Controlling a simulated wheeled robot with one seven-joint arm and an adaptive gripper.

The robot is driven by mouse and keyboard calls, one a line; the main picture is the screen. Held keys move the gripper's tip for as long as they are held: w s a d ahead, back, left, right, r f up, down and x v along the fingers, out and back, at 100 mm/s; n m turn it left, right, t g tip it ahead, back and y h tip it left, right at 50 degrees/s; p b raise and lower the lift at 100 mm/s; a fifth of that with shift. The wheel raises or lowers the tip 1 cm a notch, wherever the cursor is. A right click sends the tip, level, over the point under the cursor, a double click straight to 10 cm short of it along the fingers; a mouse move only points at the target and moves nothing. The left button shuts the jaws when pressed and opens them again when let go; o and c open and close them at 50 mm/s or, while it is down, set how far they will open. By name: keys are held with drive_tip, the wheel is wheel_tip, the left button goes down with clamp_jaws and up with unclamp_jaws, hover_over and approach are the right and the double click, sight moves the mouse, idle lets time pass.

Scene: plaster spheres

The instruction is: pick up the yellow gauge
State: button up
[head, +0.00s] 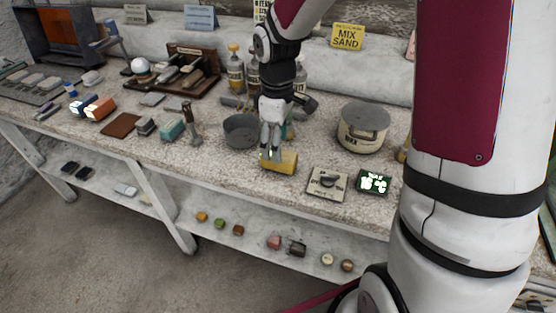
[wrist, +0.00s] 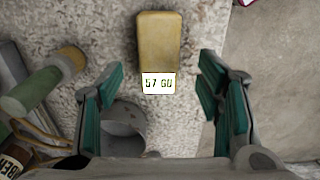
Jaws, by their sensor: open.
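The yellow gauge (head: 284,162) is a small rounded block lying on the speckled bench top near its front edge. In the wrist view the yellow gauge (wrist: 160,42) shows at upper middle, with a white display reading what looks like "57 60" at its near end. My gripper (head: 272,157) is directly above or at the gauge in the head view and partly covers its left end. In the wrist view my gripper (wrist: 162,88) is open, with teal finger pads apart on either side of the display end. The pads do not appear to touch the gauge.
A grey bowl (head: 240,131) stands just left of the gripper. Bottles (head: 235,72) stand behind it. The bench's front edge is close.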

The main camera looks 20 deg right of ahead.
drive_tip(key=shift+d+f+b, duration=0.15)
drive_tip(key=shift+f+b, duration=0.15)
drive_tip(key=shift+f, duration=2.5)
drive_tip(key=shift+s+f, duration=0.1)
drive_tip(key=shift+f, duration=0.15)
clamp_jaws()
drive_tip(key=shift+r, duration=0.6)
wheel_tip(320, 180, up, 3)
drive_tip(key=shift+r, duration=0.1)
drive_tip(key=s+r+p, duration=0.1)
drive_tip(key=s+p, duration=0.2)
drive_tip(key=s, duration=1.3)
